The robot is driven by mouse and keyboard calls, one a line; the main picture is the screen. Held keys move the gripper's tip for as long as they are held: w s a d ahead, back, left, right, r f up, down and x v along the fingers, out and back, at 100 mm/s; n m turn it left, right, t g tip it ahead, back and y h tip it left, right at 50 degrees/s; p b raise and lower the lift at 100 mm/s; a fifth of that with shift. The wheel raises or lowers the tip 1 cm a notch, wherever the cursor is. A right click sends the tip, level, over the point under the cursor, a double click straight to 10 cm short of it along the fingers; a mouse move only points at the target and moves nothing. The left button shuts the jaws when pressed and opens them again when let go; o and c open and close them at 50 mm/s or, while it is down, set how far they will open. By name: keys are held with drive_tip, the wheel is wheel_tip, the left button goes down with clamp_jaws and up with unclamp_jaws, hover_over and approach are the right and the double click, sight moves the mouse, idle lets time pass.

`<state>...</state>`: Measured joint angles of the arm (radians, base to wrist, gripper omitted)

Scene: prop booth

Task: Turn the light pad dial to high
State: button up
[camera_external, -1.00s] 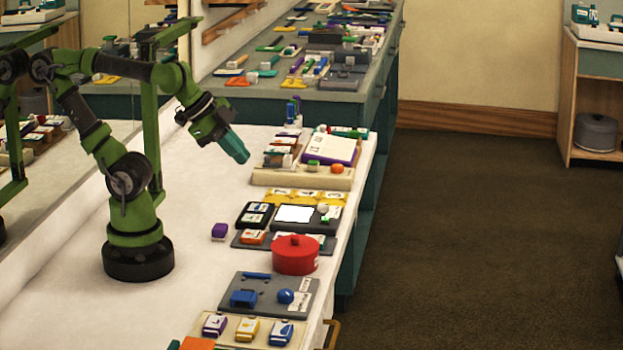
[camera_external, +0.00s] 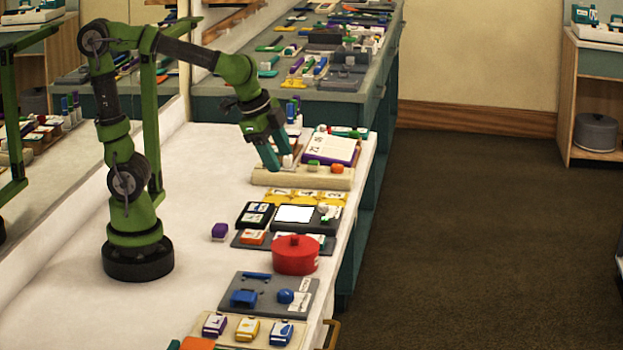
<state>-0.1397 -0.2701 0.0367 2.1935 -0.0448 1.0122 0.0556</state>
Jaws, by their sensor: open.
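The light pad (camera_external: 294,214) looks like a dark panel with a bright white square, on the counter right of the middle. At its right end are a small white knob (camera_external: 322,209) and a small green piece; I cannot tell which is the dial or how it is set. My gripper (camera_external: 280,160) has teal fingers that point down and is open. It hangs above and behind the light pad, over the left part of the pale wooden tray, apart from the pad. Nothing shows between the fingers.
A red lidded pot (camera_external: 295,256) stands just in front of the light pad. The white counter (camera_external: 195,230) left of the pad is mostly clear.

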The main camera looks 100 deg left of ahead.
drive_tip(key=w+a+f+g, duration=0.3)
drive_tip(key=w+a, duration=0.4)
drive_tip(key=a, duration=0.1)
drive_tip(key=m+g, duration=0.4)
drive_tip(key=m, duration=0.2)
approach(324, 205)
drive_tip(key=shift+y, duration=0.3)
drive_tip(key=x, duration=0.8)
drive_tip(key=shift+s+d+f, duration=0.1)
drive_tip(key=shift+f, duration=0.1)
clamp_jaws()
